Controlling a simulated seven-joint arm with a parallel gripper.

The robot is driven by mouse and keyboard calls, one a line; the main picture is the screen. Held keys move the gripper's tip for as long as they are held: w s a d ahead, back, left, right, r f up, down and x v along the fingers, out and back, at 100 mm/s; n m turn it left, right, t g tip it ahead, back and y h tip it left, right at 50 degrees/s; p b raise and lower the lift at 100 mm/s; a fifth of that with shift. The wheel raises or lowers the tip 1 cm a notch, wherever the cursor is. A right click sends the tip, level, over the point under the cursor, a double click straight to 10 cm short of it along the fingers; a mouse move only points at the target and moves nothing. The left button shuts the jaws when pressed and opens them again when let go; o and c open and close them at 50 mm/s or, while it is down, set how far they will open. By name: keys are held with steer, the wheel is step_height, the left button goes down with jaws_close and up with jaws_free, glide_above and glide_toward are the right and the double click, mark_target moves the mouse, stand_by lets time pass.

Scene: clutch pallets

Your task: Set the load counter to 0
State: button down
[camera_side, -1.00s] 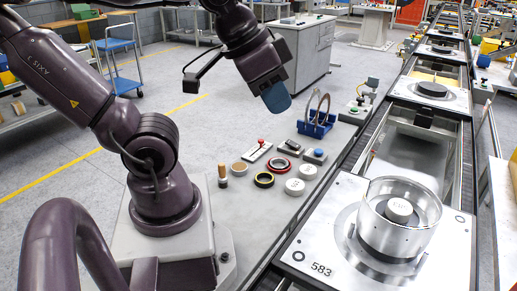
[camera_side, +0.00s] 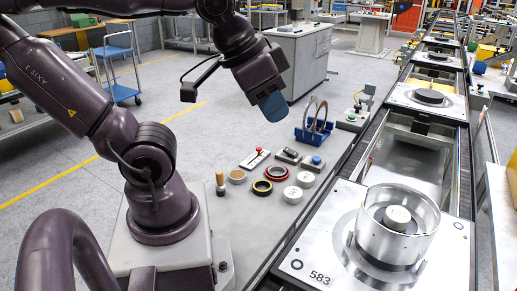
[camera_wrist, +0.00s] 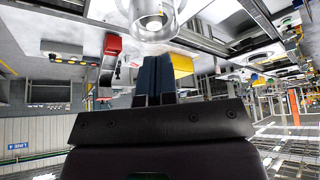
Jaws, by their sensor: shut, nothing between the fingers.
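The counter is most likely the small dark-and-grey box (camera_side: 288,156) on the bench, between a red-knobbed lever plate (camera_side: 255,158) and a box with a blue button (camera_side: 313,164). It is too small for me to read any number on it. My gripper (camera_side: 274,106) hangs in the air above and behind these controls in the side view, touching nothing. Its blue fingers (camera_wrist: 155,80) are together and empty in the wrist view. I cannot make out the counter in the wrist view.
Rings and white discs (camera_side: 293,194) lie in front of the controls. A blue rack with upright rings (camera_side: 312,133) stands behind them. On the right, a conveyor carries a pallet marked 583 (camera_side: 320,278) with a clear cylinder (camera_side: 397,225).

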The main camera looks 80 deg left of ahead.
steer(key=c, duration=1.6)
jaws_free()
steer(key=o, duration=0.6)
steer(key=shift+w+a+f+n+g, duration=0.15)
steer(key=shift+a+f+n+g, duration=0.15)
steer(key=shift+a+f, duration=0.2)
steer(key=shift+w+a+f+n+g, duration=0.2)
steer(key=shift+a+f+n, duration=0.15)
steer(key=shift+a, duration=0.2)
steer(key=m+g, duration=0.1)
steer(key=g, duration=0.4)
glide_above(259, 151)
steer(key=a, duration=0.1)
step_height(259, 151, down, 18)
steer(key=f, duration=0.1)
step_height(259, 151, down, 12)
steer(key=shift+w, duration=0.1)
